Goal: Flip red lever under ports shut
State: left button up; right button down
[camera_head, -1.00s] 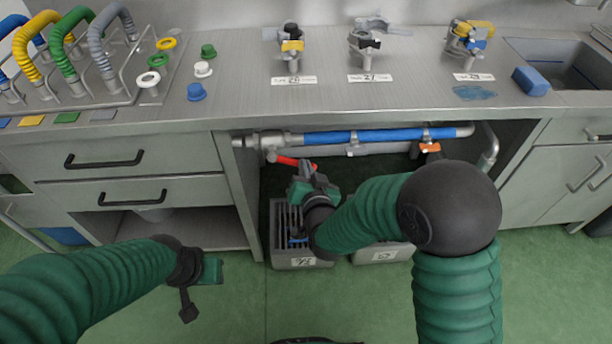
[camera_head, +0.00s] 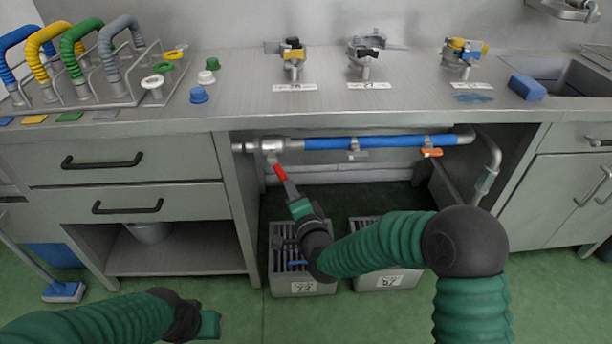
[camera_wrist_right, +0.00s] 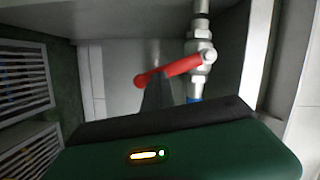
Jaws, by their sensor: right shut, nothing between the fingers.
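The red lever (camera_head: 281,173) sits on a metal valve (camera_head: 270,146) at the left end of the pipe under the counter. In the head view it slants down and right from the valve. My right gripper (camera_head: 291,189) is shut and empty, its fingertips at the lever's lower end. In the right wrist view the red lever (camera_wrist_right: 172,71) runs left and slightly down from the valve (camera_wrist_right: 201,52), and the fingers (camera_wrist_right: 157,92) reach up to it; whether they touch it I cannot tell. My left gripper (camera_head: 208,325) is low at the left, its jaws unclear.
A blue pipe (camera_head: 380,142) with an orange handle (camera_head: 431,152) runs right of the valve. Two grey crates stand below, one (camera_head: 303,288) under my right gripper, one (camera_head: 388,281) beside it. Ports with labels are on the counter (camera_head: 240,98) above.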

jog(key=shift+w+a+f+m+t+b, duration=0.15)
jog(key=shift+a+m+b, duration=0.1)
jog(key=shift+m, duration=0.25)
jog(key=shift+s+a+f+m+t+b, duration=0.1)
jog(key=shift+a+m+t+b, duration=0.15)
jog(key=shift+m, duration=0.25)
jog(key=shift+w+a+f+m+t+b, duration=0.1)
jog(key=shift+a+m+b, duration=0.2)
jog(key=shift+m, duration=0.2)
